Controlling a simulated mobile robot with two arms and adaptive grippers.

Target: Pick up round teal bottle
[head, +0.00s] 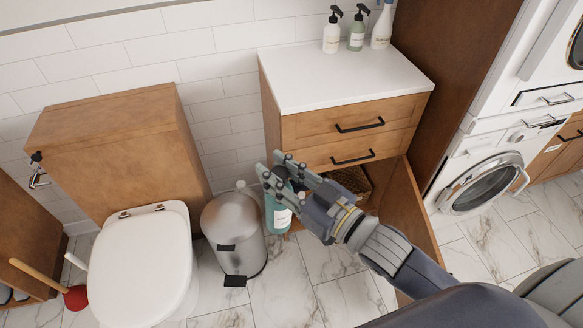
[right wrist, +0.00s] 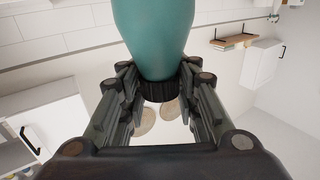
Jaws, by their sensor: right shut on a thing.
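The round teal bottle (head: 278,212) with a white label is in the head view, in front of the vanity cabinet and beside the metal trash bin. My right gripper (head: 279,175) is around its upper end and partly hides it. In the right wrist view, the bottle (right wrist: 155,35) shows its teal body and dark ribbed cap between the fingers of my right gripper (right wrist: 160,95), which is shut on the cap end. The bottle appears held off the floor, but its underside is hard to judge. My left gripper is not in view.
A metal trash bin (head: 234,232) stands close to the bottle's left. The toilet (head: 140,265) is farther left. The vanity (head: 345,80) has an open cabinet door (head: 408,215) to the right of the bottle. Several pump bottles stand on the countertop. A washing machine (head: 485,180) is at the right.

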